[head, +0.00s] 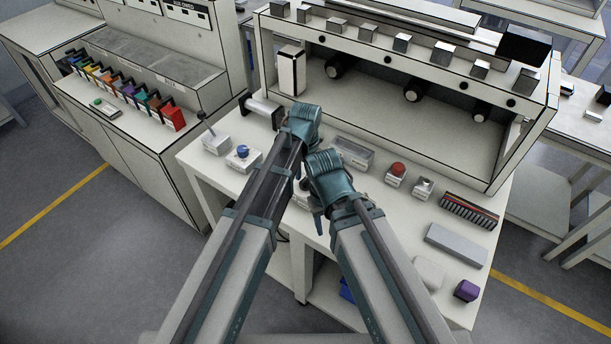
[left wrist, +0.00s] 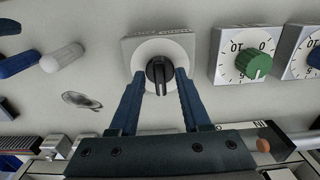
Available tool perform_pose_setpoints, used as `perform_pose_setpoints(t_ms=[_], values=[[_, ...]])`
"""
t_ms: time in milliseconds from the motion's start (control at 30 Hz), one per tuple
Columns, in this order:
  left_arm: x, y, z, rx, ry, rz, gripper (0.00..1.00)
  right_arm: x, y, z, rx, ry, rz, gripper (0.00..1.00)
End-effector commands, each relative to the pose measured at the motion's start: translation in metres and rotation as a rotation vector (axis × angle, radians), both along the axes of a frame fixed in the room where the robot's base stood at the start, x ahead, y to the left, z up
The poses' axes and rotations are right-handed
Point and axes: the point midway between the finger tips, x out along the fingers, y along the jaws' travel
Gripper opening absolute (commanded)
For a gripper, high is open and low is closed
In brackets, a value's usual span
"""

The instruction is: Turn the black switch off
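The black switch (left wrist: 159,76) is a round black knob with a raised grip bar on a pale square plate (left wrist: 130,48), in the left wrist view. The bar stands nearly upright in the picture. My left gripper (left wrist: 160,80) straddles the knob, with one blue finger on each side. The fingers look spread, with the narrow bar between them; contact is hard to judge.
A green dial knob (left wrist: 254,64) sits right of the switch, with a blue one (left wrist: 314,57) at the edge. In the head view, a red button (head: 397,170), a blue-topped control (head: 242,153) and a purple block (head: 467,291) stand on the bench. A shelf rack (head: 400,130) rises behind.

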Motion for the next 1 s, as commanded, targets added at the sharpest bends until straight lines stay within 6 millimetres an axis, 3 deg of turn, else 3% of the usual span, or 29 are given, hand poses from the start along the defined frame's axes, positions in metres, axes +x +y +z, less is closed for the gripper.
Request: perform_pose_setpoints(t_ms=[267, 467, 1000], values=[[0.000, 0.000, 0.003, 0.000, 0.000, 0.000, 0.47, 0.000, 0.000, 0.003, 0.000, 0.000, 0.000, 0.50], [0.000, 0.000, 0.017, 0.000, 0.000, 0.000, 0.47, 0.000, 0.000, 0.017, 0.000, 0.000, 0.000, 0.50], [0.000, 0.000, 0.095, 0.000, 0.000, 0.000, 0.47, 0.000, 0.000, 0.095, 0.000, 0.000, 0.000, 0.50]])
